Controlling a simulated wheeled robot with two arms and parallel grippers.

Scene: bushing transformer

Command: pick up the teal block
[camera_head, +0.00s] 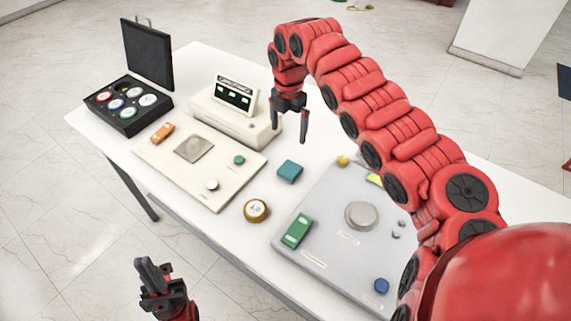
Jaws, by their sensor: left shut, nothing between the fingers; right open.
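The teal block (289,171) lies on the white table, between the cream panel and the grey panel. My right gripper (289,134) is open and empty, pointing down above the table, behind the block in the picture and apart from it. My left gripper (150,270) is shut and empty, low at the bottom left, off the front edge of the table and far from the block.
The cream panel (228,182) holds an orange block (162,133). The grey panel (330,258) holds a green block (297,231). A round brass-coloured weight (256,211) sits near the front edge. A cream display device (235,118) and open black case (128,122) stand behind.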

